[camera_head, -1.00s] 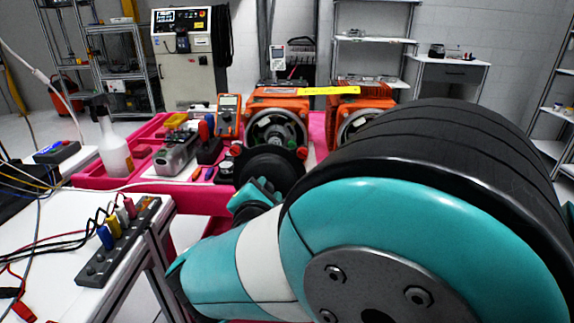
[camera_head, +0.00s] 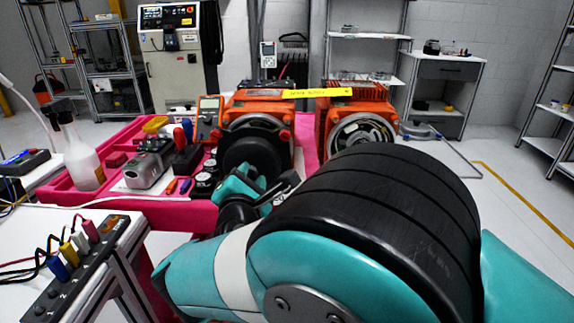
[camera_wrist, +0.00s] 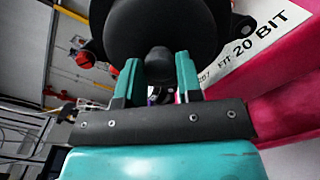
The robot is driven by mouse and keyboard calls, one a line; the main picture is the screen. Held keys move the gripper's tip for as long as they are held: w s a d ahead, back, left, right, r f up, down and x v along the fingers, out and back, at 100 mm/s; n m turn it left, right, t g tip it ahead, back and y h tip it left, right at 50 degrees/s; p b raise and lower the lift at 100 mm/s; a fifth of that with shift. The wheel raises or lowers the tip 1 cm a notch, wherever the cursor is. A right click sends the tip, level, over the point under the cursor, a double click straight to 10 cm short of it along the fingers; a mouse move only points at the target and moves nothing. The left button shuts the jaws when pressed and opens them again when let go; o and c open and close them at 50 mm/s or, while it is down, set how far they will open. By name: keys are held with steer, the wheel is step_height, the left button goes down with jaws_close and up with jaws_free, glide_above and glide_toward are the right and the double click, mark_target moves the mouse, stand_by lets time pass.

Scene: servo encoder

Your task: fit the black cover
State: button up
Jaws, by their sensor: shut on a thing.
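The round black cover (camera_head: 250,153) is in front of the face of the left orange motor (camera_head: 258,97) and hides most of its opening. Whether it touches or is seated cannot be told. In the wrist view the cover (camera_wrist: 160,22) fills the top middle, with its knob between the teal fingers. My gripper (camera_wrist: 158,70) is shut on this knob. In the head view my arm partly hides the gripper. The right orange motor (camera_head: 352,106) has an uncovered round face with a pale ring inside.
A pink tray (camera_head: 90,199) on the left holds a spray bottle (camera_head: 80,155), a grey metal part (camera_head: 150,162) and a multimeter (camera_head: 208,118). A white bench with a terminal strip (camera_head: 75,262) is at the front left.

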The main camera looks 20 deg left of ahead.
mark_target(254, 165)
steer(key=shift+x, duration=2.05)
steer(key=shift+r, duration=0.1)
steer(key=shift+d, duration=0.1)
steer(key=shift+w+p, duration=0.4)
steer(key=shift+w, duration=0.1)
steer(key=o, duration=1.1)
steer(key=shift+c, duration=0.4)
steer(key=shift+s, duration=0.1)
